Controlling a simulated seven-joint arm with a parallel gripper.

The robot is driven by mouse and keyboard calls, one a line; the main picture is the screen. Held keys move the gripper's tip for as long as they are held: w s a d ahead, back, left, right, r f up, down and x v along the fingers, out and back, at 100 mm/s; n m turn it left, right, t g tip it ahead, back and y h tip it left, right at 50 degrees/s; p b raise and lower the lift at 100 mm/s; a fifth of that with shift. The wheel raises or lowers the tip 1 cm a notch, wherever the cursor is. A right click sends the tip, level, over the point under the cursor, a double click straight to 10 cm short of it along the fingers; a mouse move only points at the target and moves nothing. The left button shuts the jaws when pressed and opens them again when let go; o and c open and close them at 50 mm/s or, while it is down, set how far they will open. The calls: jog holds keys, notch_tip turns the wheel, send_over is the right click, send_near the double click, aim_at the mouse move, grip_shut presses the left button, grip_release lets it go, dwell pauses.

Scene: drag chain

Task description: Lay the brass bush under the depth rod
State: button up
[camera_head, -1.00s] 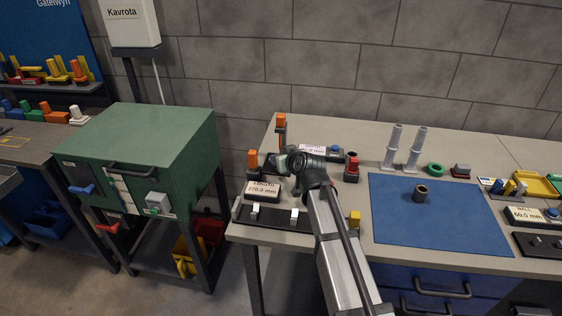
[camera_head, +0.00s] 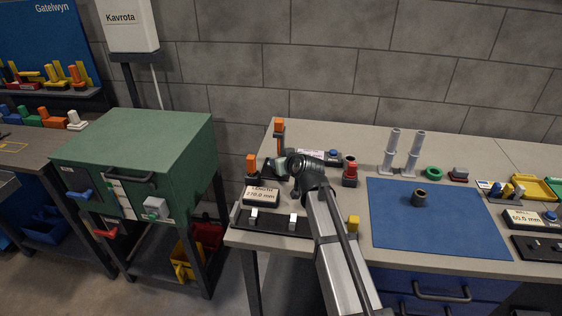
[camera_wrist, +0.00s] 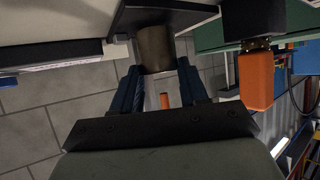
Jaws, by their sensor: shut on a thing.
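My gripper (camera_wrist: 157,72) is shut on a brass-brown cylinder (camera_wrist: 153,46) that looks like the brass bush. It sits between the fingertips in the wrist view, just below a dark overhanging plate; I cannot tell whether they touch. In the head view my gripper (camera_head: 270,165) is at the left end of the bench, between two orange-topped posts, behind the length gauge (camera_head: 261,194) marked 270.0 mm. The arm hides the held piece there. A second, dark bush with a tan rim (camera_head: 419,198) stands upright on the blue mat (camera_head: 395,225). I cannot make out the depth rod for certain.
Most of the blue mat is clear.

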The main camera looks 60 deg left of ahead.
jog(key=shift+f, duration=0.3)
dwell(0.7)
jog(key=o, duration=1.4)
jog(key=shift+c, duration=0.2)
jog(key=v, duration=1.3)
jog(key=shift+d+r, duration=0.25)
jog(key=shift+d, duration=0.05)
